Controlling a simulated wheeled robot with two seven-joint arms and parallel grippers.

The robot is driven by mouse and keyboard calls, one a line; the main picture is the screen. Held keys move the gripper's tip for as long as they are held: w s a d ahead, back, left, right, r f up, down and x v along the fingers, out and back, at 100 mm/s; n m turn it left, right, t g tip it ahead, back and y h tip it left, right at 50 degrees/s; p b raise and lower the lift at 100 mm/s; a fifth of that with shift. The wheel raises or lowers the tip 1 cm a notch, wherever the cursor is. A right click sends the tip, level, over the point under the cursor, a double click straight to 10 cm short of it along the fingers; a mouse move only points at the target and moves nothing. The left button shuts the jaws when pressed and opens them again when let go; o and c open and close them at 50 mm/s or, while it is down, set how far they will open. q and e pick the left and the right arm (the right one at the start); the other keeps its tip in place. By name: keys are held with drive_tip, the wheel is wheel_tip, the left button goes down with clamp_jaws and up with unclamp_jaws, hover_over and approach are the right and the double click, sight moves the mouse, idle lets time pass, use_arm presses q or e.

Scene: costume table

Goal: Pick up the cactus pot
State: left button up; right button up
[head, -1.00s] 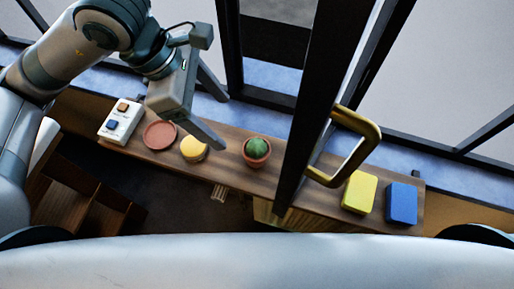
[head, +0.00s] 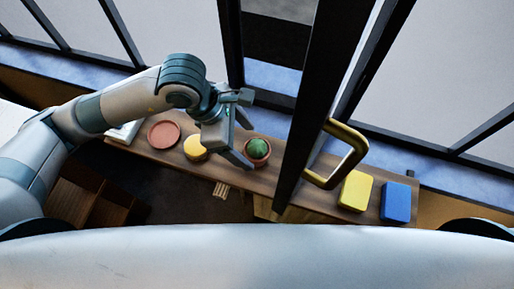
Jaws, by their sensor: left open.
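The cactus pot (head: 257,152) is a small terracotta pot with a round green cactus, upright on the wooden table. My left gripper (head: 246,145) is open, with its fingers just left of the pot and close to its rim. I cannot tell whether a finger touches the pot or how high the gripper is above the table. The gripper seems empty. My right gripper does not show.
A yellow round thing (head: 195,147) and a reddish saucer (head: 163,134) lie left of the pot. A dark door frame with a brass handle (head: 346,155) stands just right of it. A yellow block (head: 355,191) and a blue block (head: 396,202) lie further right.

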sight(257, 150)
use_arm(q)
drive_tip(key=shift+f, duration=0.2)
drive_tip(key=shift+d, duration=0.1)
drive_tip(key=shift+d+f+p, duration=0.35)
drive_tip(key=shift+p, duration=0.25)
drive_tip(key=p+x, duration=0.1)
drive_tip(key=x, duration=0.2)
drive_tip(key=shift+d, duration=0.25)
drive_tip(key=shift+d+f, duration=0.15)
drive_tip(key=shift+f, duration=0.3)
drive_tip(key=shift+w, duration=0.1)
drive_tip(key=c, duration=1.3)
